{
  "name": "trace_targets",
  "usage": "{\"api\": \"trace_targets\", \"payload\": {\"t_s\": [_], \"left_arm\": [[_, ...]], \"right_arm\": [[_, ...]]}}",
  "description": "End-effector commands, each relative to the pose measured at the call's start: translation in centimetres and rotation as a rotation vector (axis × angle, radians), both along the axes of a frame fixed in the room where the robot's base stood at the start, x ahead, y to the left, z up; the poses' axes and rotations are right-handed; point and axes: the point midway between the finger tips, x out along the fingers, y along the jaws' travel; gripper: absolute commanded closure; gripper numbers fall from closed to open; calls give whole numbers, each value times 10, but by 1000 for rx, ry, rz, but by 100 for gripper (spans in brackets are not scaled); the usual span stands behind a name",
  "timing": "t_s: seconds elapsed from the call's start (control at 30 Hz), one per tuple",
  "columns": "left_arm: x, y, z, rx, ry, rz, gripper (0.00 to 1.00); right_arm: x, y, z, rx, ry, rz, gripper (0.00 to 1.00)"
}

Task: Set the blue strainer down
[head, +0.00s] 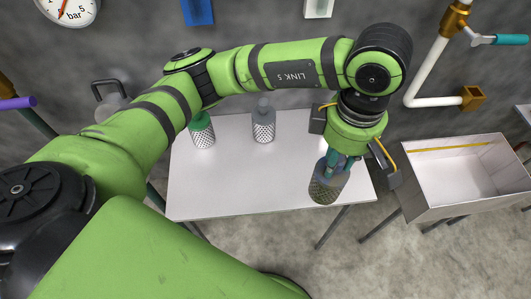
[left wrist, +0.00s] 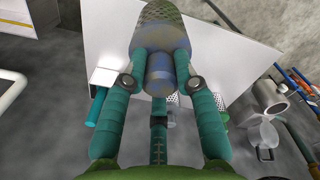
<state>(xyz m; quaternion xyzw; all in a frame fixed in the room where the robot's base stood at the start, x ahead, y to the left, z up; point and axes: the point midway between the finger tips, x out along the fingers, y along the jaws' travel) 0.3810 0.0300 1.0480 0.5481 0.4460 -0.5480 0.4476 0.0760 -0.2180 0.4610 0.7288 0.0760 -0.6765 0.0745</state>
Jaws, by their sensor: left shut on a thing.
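The blue strainer (head: 325,187) is a mesh cylinder with a dull blue top, over the right front part of the white table (head: 245,185). My left gripper (head: 338,163) reaches down from above with its teal fingers shut around the strainer's top. In the left wrist view, the fingers (left wrist: 160,68) close on the blue part from both sides, and the mesh body (left wrist: 160,22) extends beyond them. The strainer looks roughly upright. I cannot tell whether its base touches the table. My right gripper is not in view.
A green-topped strainer (head: 202,131) and a grey-topped strainer (head: 263,125) stand toward the back of the table. An open pale box (head: 437,198) is on the right, past the table's edge. The table's middle front is clear.

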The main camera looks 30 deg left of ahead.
Motion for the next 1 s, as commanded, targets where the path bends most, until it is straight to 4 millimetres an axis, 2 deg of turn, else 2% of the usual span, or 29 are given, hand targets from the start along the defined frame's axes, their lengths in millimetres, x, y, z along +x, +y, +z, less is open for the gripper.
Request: {"api": "trace_targets", "payload": {"t_s": [0.03, 0.17, 0.5, 0.6, 0.77, 1.0], "left_arm": [[1, 2, 0, -1, 2, 17, 100], [11, 19, -12, 2, 7, 32, 100], [51, 82, -55, 5, 4, 29, 100], [58, 92, -63, 2, 3, 27, 100], [61, 97, -72, 1, 3, 22, 100], [62, 97, -103, 0, 2, 23, 100]], "right_arm": [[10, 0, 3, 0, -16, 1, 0], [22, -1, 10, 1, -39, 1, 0], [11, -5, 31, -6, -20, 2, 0], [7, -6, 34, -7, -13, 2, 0], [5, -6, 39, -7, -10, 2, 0], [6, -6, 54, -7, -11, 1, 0]]}}
